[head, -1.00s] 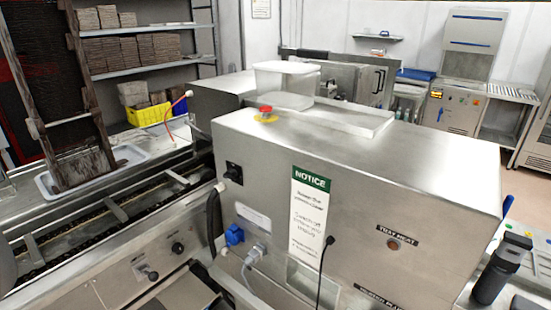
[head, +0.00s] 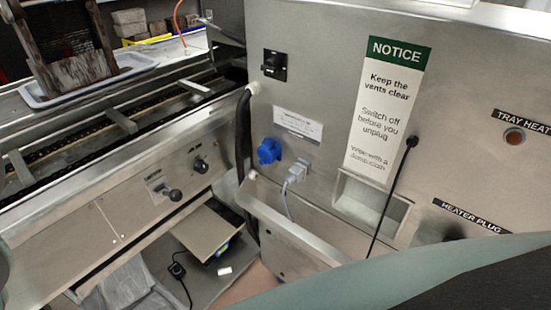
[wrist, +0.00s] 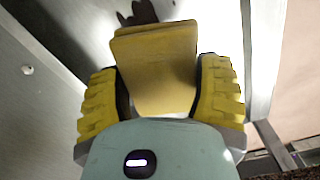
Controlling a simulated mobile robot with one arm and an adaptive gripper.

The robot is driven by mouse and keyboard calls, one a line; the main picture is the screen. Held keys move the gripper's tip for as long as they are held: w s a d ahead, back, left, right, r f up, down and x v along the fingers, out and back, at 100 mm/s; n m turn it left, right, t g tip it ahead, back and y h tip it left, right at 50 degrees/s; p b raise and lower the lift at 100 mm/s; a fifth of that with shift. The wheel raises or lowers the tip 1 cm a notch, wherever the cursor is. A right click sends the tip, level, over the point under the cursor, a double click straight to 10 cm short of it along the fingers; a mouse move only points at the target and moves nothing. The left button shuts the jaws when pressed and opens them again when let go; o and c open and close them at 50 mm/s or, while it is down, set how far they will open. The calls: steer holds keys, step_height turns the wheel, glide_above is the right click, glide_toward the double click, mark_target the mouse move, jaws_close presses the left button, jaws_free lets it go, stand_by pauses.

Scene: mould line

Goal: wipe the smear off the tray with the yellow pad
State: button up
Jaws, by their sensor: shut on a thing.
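The yellow pad (wrist: 155,75) shows in the wrist view as a flat block. My gripper (wrist: 160,88), with ribbed yellow fingers, is shut on its two sides. Beyond the pad's top edge is a dark brown patch (wrist: 138,12) on a grey metal surface; I cannot tell whether it is the smear or a shadow. In the head view part of my arm crosses the lower right, and neither my gripper nor the pad shows. I cannot make out for certain which surface is the task's tray.
A steel cabinet with a NOTICE label (head: 387,105) fills the right of the head view. A blue socket (head: 269,150), a grey plug (head: 296,172) and a black cable (head: 394,200) are on its front. A conveyor (head: 110,115) runs along the left.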

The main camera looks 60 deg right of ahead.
steer(key=shift+s+f+b, duration=0.2)
steer(key=shift+f+b, duration=0.55)
steer(key=shift+f, duration=0.35)
step_height(320, 180, down, 4)
steer(key=b, duration=0.3)
steer(key=shift+f+b, duration=0.15)
steer(key=shift+b, duration=0.25)
steer(key=shift+f+b, duration=0.9)
steer(key=shift+f, duration=0.05)
